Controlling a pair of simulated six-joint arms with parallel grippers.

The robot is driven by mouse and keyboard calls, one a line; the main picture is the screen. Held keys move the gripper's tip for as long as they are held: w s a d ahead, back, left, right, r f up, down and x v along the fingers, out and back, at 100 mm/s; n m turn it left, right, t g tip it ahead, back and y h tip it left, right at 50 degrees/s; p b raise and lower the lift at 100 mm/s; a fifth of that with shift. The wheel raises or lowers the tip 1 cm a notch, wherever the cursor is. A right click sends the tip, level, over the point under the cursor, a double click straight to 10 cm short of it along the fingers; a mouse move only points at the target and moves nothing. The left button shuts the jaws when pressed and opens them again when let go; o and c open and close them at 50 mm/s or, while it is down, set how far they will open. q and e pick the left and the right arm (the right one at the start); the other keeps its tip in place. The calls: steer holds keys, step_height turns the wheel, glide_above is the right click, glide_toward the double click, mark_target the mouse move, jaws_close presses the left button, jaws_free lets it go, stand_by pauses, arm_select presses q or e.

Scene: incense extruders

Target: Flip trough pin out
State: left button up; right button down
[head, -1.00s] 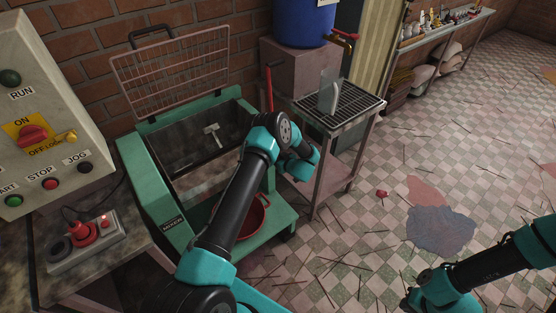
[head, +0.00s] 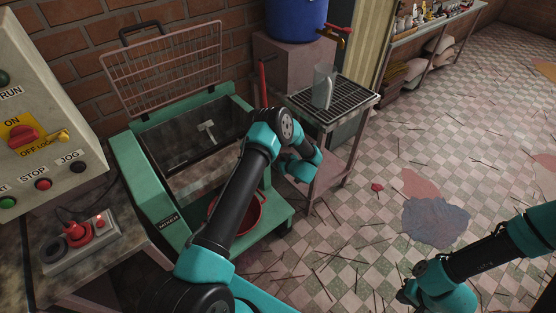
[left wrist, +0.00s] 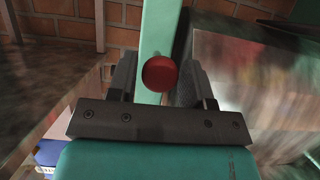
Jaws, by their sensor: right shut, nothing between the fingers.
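A red round knob (left wrist: 160,74) shows in the left wrist view against a green post (left wrist: 158,25). I cannot tell for certain that it is the trough pin. My left gripper (left wrist: 158,80) is open, with a dark finger on each side of the knob; whether they touch it is unclear.
A control panel (head: 40,120) and a grey switch box (head: 80,240) stand at the left. A red basin (head: 238,215) sits low on the mixer's base. A rack table (head: 335,105) stands right of the mixer. The tiled floor at right is mostly open.

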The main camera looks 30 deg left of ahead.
arm_select(q)
steer(key=v, duration=1.7)
steer(key=shift+d, duration=0.2)
steer(key=shift+s, duration=0.1)
steer(key=s+d+m+g+h, duration=0.1)
steer(key=s+m+h, duration=0.5)
steer(key=s, duration=0.8)
steer(key=s+f+m+g+h, duration=0.1)
steer(key=s+m+g+h, duration=0.2)
steer(key=s+h, duration=0.7)
steer(key=s+m, duration=0.2)
steer(key=s, duration=0.2)
steer(key=shift+d+f+m, duration=0.3)
steer(key=shift+d+m, duration=0.1)
